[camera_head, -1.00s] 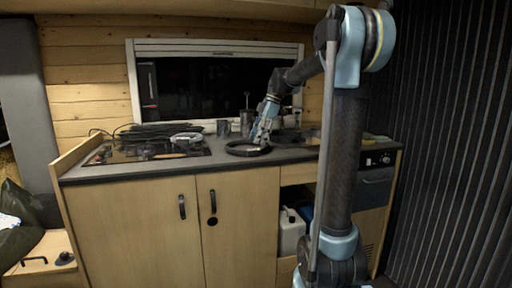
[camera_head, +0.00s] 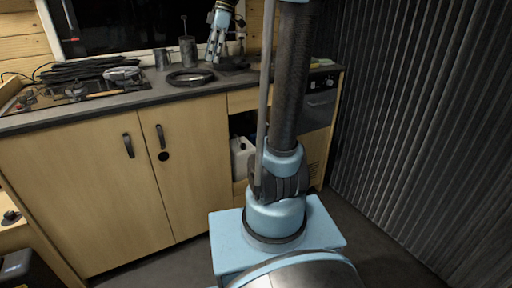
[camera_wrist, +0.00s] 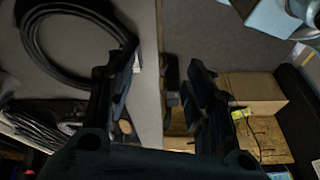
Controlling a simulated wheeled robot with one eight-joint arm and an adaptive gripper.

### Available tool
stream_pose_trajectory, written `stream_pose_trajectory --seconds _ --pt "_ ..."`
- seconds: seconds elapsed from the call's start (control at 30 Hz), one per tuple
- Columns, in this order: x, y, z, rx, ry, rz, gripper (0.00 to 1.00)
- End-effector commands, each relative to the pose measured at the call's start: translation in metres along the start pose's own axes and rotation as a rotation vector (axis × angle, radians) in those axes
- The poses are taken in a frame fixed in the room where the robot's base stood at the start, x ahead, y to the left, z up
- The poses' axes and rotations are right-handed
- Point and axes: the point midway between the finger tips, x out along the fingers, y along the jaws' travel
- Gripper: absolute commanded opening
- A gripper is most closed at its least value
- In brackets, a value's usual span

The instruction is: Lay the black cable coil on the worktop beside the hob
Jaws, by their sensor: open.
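The black cable coil (camera_head: 190,83) lies flat as a ring on the worktop (camera_head: 150,95), right of the hob (camera_head: 22,103). It also shows at the upper left of the wrist view (camera_wrist: 36,48). My gripper (camera_head: 214,55) is above the worktop, up and to the right of the coil. In the wrist view my gripper (camera_wrist: 163,75) has its two fingers spread with nothing between them. The left finger overlaps the coil's edge in the picture; the coil is not between the fingers.
A heap of black cable (camera_head: 85,69) lies over the back of the hob. A grey metal cup (camera_head: 162,59) and a taller grey canister (camera_head: 188,52) stand behind the coil. A dark pan-like thing (camera_head: 232,64) is right of it. Floor is clear left of my base.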

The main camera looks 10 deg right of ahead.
Motion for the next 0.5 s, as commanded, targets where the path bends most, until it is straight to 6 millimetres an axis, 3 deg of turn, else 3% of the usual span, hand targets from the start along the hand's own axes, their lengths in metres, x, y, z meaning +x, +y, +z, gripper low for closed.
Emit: stream_pose_trajectory --seconds 0.1,0.5 --pt "0.019 -0.037 0.021 0.170 -0.032 0.033 0.48" --pt "0.099 -0.146 0.091 0.736 -0.101 0.177 0.48"
